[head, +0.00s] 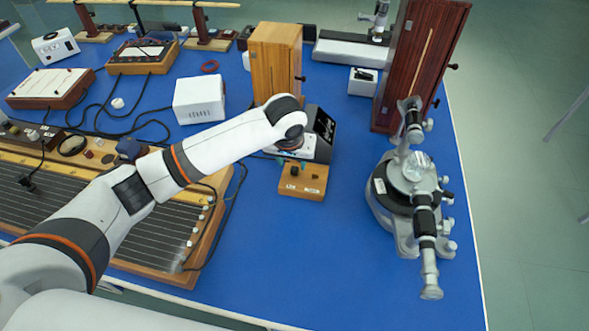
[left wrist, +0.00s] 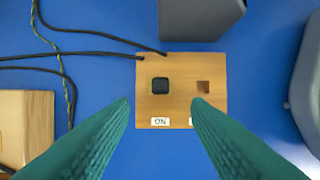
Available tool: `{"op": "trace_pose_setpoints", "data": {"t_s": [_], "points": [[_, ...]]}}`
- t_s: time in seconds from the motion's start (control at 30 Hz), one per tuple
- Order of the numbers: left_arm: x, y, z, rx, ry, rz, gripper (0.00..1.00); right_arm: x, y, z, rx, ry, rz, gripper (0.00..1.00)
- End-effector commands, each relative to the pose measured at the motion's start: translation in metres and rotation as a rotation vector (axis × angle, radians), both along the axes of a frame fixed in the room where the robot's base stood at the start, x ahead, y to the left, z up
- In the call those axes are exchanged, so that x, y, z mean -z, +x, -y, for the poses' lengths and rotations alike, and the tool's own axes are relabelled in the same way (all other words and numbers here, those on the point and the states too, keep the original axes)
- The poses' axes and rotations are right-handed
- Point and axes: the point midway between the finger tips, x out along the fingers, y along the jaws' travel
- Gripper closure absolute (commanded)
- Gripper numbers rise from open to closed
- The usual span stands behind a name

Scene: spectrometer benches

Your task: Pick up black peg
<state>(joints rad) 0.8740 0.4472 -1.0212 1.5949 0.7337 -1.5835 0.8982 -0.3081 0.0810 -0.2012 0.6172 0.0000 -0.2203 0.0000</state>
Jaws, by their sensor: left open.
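The black peg (left wrist: 160,86) is a small dark square block standing at the left of a wooden board (left wrist: 182,66). It also shows in the head view (head: 294,170), on the board (head: 302,188) in front of the white device. A square empty hole (left wrist: 203,87) is to its right on the board. My left gripper (left wrist: 160,104) is open and empty, its two teal fingers apart. In the left wrist view the peg lies beyond the fingertips, between their lines. In the head view my arm hides most of the gripper. My right gripper is not in view.
A dark-screened device (head: 322,130) stands right behind the board. A wooden cabinet (head: 275,60) and a white box (head: 199,100) are farther back. A spectrometer (head: 410,190) stands to the right. Black cables (left wrist: 90,35) run left of the board. Blue tabletop in front is clear.

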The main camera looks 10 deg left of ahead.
Motion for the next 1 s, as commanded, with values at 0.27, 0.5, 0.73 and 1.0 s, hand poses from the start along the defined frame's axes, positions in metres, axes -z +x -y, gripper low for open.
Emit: {"op": "trace_pose_setpoints", "data": {"t_s": [0.27, 0.5, 0.73, 1.0], "points": [[0.022, 0.011, 0.000, -0.001, 0.002, -0.001, 0.56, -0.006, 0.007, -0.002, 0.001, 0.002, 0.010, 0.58], [0.050, 0.022, 0.000, 0.001, 0.000, 0.001, 0.56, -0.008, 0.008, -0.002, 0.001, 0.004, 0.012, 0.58], [0.054, 0.023, 0.000, 0.002, 0.001, 0.001, 0.56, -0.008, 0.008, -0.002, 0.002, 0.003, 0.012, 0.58], [0.054, 0.023, 0.000, 0.002, 0.001, 0.001, 0.92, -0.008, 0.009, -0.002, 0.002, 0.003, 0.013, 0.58]]}}
